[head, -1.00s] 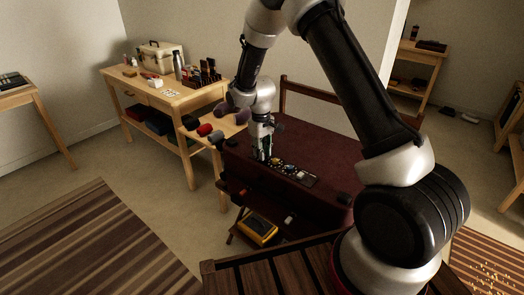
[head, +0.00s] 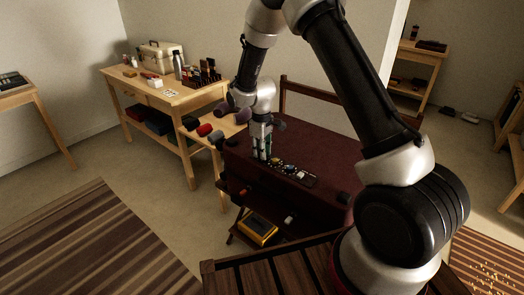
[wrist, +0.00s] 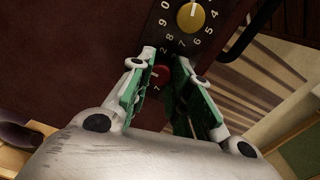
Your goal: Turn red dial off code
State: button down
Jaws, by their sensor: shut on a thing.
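The suitcase (head: 310,150) is dark red and lies on a dark wooden stand, with a dark lock panel (head: 290,171) along its front edge. In the wrist view the red dial (wrist: 160,76) sits between the fingertips of my gripper (wrist: 164,70), which is shut on it. The green finger pads flank the dial and hide part of its number ring. A yellow dial (wrist: 190,18) with white digits around it is on the same panel (wrist: 218,18), beyond the red one. In the head view my gripper (head: 262,155) points down at the panel's left end.
A yellow and black case (head: 257,229) sits low under the suitcase. A wooden side table (head: 150,95) with a bottle, a cream case and other items stands at the left. A striped rug (head: 95,245) covers the left floor.

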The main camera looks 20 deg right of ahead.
jog(key=c, duration=1.3)
grip_release()
jog(key=shift+r, duration=0.1)
notch_tip(320, 180, up, 12)
jog(key=shift+s+a+f, duration=0.1)
jog(key=shift+s+a, duration=0.05)
